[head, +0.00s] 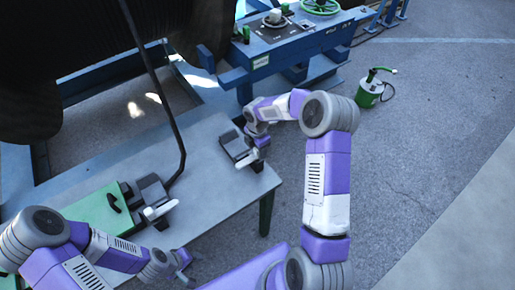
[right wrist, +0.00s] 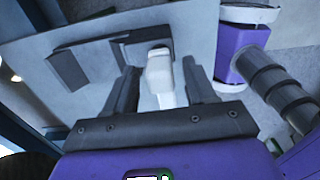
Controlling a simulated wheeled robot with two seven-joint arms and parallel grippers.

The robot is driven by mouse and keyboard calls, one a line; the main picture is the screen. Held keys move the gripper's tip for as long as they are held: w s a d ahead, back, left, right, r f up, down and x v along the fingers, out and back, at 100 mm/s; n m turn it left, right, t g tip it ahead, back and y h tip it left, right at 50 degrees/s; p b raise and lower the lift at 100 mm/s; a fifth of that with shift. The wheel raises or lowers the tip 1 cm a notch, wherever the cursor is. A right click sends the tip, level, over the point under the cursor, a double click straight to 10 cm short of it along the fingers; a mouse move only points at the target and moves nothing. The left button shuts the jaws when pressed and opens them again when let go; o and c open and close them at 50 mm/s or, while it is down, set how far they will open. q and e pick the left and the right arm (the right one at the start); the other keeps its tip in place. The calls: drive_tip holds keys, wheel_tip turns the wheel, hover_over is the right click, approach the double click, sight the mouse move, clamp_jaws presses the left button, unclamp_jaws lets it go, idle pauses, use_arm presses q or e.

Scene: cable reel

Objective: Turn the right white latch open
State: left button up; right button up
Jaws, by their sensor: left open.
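The right white latch (head: 249,158) sits on a dark grey block (head: 235,146) at the right end of the grey table. In the right wrist view, the white latch handle (right wrist: 162,75) lies between the two dark fingers of my right gripper (right wrist: 165,90). My left gripper (head: 184,267) is open near the table's front edge, below the left white latch (head: 160,210).
A green box (head: 98,212) and a black cable (head: 160,90) are by the left latch. The grey table (head: 215,200) is bare between the latches. A blue frame (head: 290,45) stands behind, with a green canister (head: 369,93) on the floor at right.

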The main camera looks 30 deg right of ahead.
drive_tip(key=shift+r, duration=0.1)
wheel_tip(320, 180, up, 7)
drive_tip(key=shift+r, duration=0.2)
drive_tip(key=shift+f, duration=0.1)
idle(0.6)
